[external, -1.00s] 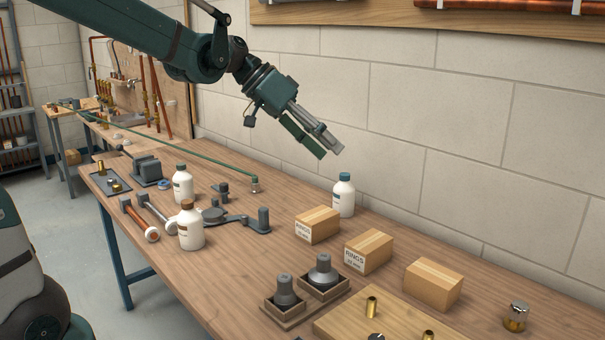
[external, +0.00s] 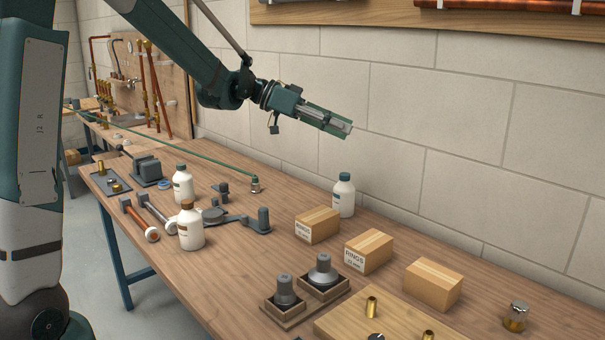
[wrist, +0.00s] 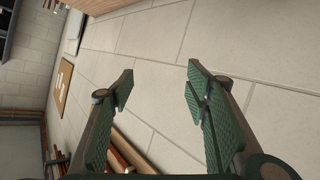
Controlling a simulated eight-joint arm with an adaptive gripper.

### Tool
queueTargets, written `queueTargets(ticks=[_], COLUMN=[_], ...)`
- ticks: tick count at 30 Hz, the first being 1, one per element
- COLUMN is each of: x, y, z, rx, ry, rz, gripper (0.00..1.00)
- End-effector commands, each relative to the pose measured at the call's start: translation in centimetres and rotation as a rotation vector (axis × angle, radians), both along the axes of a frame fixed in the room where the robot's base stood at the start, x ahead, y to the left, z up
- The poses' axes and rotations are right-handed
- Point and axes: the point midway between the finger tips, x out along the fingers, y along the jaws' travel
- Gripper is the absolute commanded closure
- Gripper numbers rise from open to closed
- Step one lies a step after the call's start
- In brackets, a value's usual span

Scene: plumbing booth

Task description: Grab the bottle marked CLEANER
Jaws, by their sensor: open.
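Three white bottles stand upright on the workbench in the external view. One with a teal cap (external: 343,196) is at the back by the wall, behind the boxes. One with a green cap (external: 182,186) stands at the left. One with a brown cap (external: 190,228) stands nearer the front. Their labels are too small to read, so I cannot tell which is marked CLEANER. My gripper (external: 345,129) is in the air above the back bottle, pointing right toward the wall. In the wrist view its fingers (wrist: 158,88) are spread, with nothing between them.
Cardboard boxes (external: 318,225), (external: 368,251) and (external: 433,285) stand in a row on the workbench (external: 225,280). Grey fittings (external: 323,270) sit in wooden trays in front of them. A grey clamp-like tool (external: 235,217) lies between the bottles. A small jar (external: 515,316) is at the right.

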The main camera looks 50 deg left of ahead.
Motion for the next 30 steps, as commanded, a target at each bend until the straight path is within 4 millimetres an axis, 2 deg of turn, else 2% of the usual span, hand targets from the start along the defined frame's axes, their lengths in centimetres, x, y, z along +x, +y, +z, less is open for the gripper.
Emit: queueTargets(ticks=[12, 26, 30], x=[4.3, 6.8, 6.8], y=[6.2, 14.1, 14.1], z=[-1.6, -4.3, -8.3], rx=[-0.065, -0.113, -0.115], ry=[-0.205, -0.461, -0.472], rz=[-0.044, -0.063, -0.066], gripper=[0.53, 0.53, 0.53])
